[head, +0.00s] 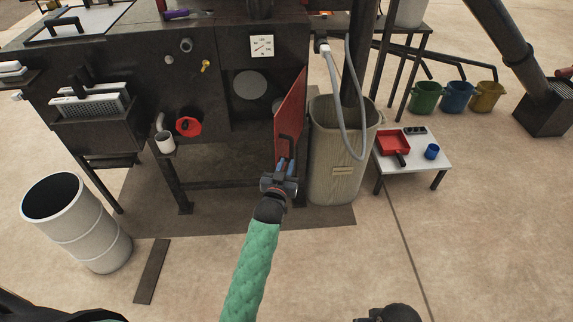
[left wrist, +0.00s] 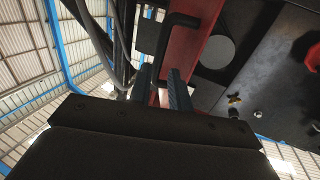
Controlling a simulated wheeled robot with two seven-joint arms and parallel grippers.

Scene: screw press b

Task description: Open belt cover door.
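The red belt cover door (head: 291,106) stands swung out from the dark machine, seen at a steep angle. Its dark bar handle (head: 287,143) is on the door's lower part. My left gripper (head: 286,166) is at the lower end of this handle. In the left wrist view the handle (left wrist: 165,38) runs down between the two fingers (left wrist: 160,82), with the red door (left wrist: 194,35) behind. The fingers are close together with the bar between them, so they look shut on it; the exact contact is hidden. My right gripper's fingers are not in view.
A tall beige bin (head: 338,165) stands close right of the door, with a grey hose (head: 352,135) above it. A low white table (head: 428,160) is further right. A white drum (head: 78,222) stands front left.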

